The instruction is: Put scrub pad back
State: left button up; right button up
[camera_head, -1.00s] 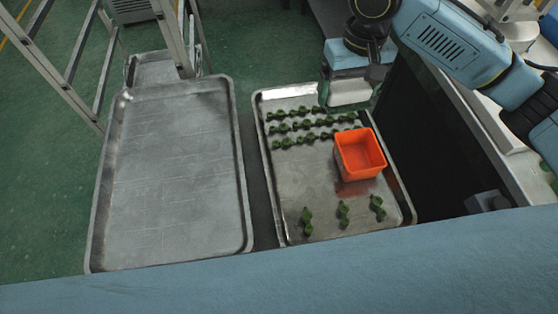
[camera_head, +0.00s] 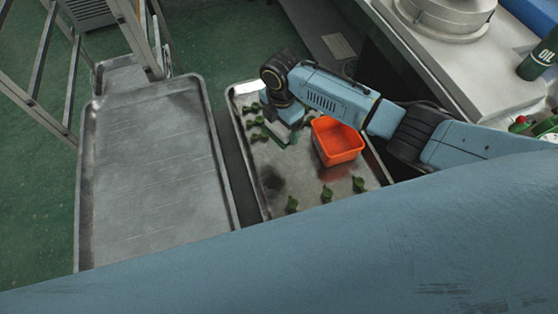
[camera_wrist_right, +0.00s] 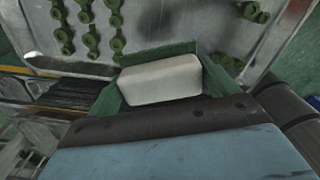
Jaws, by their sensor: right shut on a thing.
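The white scrub pad (camera_wrist_right: 160,82) is a pale block held between the green fingers of my right gripper in the right wrist view. In the head view my right gripper (camera_head: 284,138) is low over the right-hand metal tray (camera_head: 305,178), just left of an orange-red box (camera_head: 338,142). The pad is hidden there by my own arm and gripper. I cannot tell whether the pad touches the tray. My left gripper is not in view.
Several small green pieces lie on the right-hand tray, some near the front (camera_head: 327,194) and some near the gripper. The left-hand tray (camera_head: 155,165) is empty. A metal frame stands at the upper left. A dark green bottle (camera_head: 540,55) stands on the worktop at right.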

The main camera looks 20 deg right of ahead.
aim_at(279, 139)
jog(key=f+n, duration=0.2)
jog(key=s+f+n, duration=0.1)
jog(key=n, duration=0.1)
jog(key=shift+a+f, duration=0.35)
jog(key=shift+a, duration=0.05)
jog(key=shift+s+f+n, duration=0.15)
jog(key=shift+f+n, duration=0.15)
jog(key=shift+f, duration=0.15)
notch_tip(279, 139, down, 6)
jog(key=b, duration=0.6)
jog(key=shift+f+b, duration=0.2)
jog(key=shift+b, duration=0.3)
notch_tip(279, 139, down, 3)
jog(key=b, duration=0.3)
jog(key=shift+f, duration=0.15)
jog(key=shift+d, duration=0.15)
pick_arm(q)
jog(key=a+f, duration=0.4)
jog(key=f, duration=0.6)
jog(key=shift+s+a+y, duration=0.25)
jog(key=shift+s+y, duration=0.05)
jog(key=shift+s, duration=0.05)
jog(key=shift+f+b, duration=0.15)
jog(key=shift+b, duration=0.15)
